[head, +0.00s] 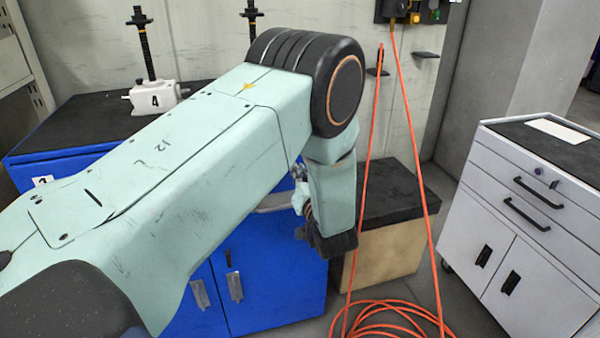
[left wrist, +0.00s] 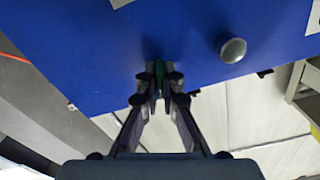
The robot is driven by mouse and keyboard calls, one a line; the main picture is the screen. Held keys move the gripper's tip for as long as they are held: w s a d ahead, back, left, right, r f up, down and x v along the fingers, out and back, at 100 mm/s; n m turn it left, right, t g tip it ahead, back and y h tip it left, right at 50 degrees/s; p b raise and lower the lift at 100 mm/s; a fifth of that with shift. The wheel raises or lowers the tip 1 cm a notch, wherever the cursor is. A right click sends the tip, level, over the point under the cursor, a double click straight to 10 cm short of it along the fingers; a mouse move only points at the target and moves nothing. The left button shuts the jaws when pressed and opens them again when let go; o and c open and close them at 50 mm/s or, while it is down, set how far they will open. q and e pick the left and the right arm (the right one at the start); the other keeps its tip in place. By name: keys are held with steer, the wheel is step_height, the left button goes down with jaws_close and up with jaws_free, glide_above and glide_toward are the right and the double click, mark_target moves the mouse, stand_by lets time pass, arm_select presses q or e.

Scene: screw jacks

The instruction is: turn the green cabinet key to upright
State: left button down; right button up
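The blue cabinet (head: 265,280) stands behind and below my left arm in the head view. Its blue face also fills the top of the left wrist view (left wrist: 90,50). There my left gripper (left wrist: 161,88) reaches to that face, its two fingertips close together. A thin sliver of the green key (left wrist: 160,76) shows between the fingertips, so the gripper looks shut on it. Most of the key is hidden by the fingers, and I cannot tell its angle. In the head view my arm hides the key and the fingertips. My right gripper is in neither view.
A round metal knob (left wrist: 232,50) sticks out of the blue face right of my fingers. An orange cable (head: 372,170) hangs to the floor. A grey drawer cabinet (head: 530,220) stands at the right.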

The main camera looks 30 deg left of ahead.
arm_select(q)
steer(key=shift+n, duration=1.9)
steer(key=c, duration=1.5)
jaws_free()
steer(key=shift+s, duration=0.1)
steer(key=v, duration=0.7)
steer(key=shift+s+d, duration=0.1)
steer(key=shift+d, duration=0.05)
